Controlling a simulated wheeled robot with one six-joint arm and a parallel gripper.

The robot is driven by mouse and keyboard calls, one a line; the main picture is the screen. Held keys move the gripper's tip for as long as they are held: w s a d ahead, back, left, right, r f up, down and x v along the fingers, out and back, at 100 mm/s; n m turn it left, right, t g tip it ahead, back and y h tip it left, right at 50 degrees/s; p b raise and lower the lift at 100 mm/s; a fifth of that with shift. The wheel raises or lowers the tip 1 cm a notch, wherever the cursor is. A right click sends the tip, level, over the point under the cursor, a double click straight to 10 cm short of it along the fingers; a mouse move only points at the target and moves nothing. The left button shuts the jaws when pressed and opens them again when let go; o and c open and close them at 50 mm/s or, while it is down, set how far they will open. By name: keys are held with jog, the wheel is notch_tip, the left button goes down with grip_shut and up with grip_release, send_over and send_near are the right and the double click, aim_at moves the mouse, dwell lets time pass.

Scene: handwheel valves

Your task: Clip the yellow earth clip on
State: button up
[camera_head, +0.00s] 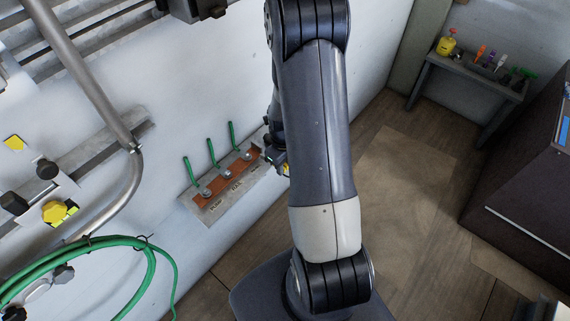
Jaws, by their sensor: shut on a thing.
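My gripper (277,156) is at the right end of the copper earth bar (226,179), partly hidden behind my own arm. It is shut on a small yellow thing, the yellow earth clip (287,169), of which only a sliver shows past the arm. The bar is mounted on a grey plate (212,211) on the white wall, with several bolts and green wires (211,152) rising from it. I cannot tell whether the clip touches the bar.
A coiled green cable (150,262) hangs at the lower left. A grey pipe (82,72) and a yellow knob (55,212) are on the left wall. A small bench (462,72) with tools and a yellow bottle (446,44) stands at the upper right. A dark cabinet (530,180) stands at the right; floor between is clear.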

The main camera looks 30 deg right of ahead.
jog(key=shift+w+a, duration=0.1)
jog(key=shift+w, duration=0.05)
jog(key=shift+w+a, duration=0.25)
jog(key=shift+w, duration=0.55)
jog(key=o, duration=0.7)
jog(key=shift+r, duration=0.1)
notch_tip(320, 180, up, 11)
jog(key=shift+f, duration=0.2)
